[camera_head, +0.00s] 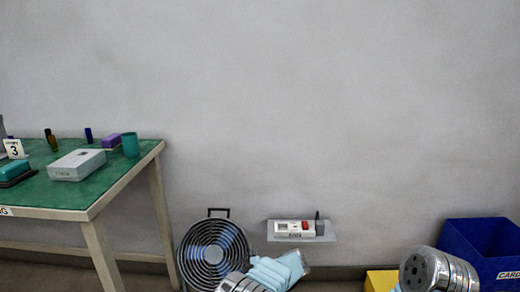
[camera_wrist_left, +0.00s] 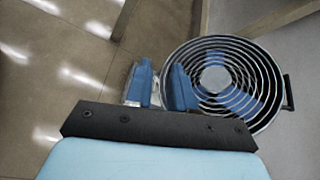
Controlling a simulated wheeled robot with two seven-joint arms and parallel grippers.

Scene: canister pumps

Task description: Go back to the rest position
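My left gripper (camera_wrist_left: 160,88) shows in the left wrist view as two blue fingers with a narrow gap between them. Nothing is held between them, and bare floor lies beyond the gap. In the head view, light-blue and metal parts of my own arm show at the bottom middle, in front of the fan. A metal arm part of mine shows at the bottom right. I cannot make out the fingers of either gripper in the head view. My right gripper is not visible.
A round fan (camera_head: 213,254) stands on the floor by the wall; it also shows in the left wrist view (camera_wrist_left: 262,92). A green-topped table (camera_head: 118,172) with small items is at left.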

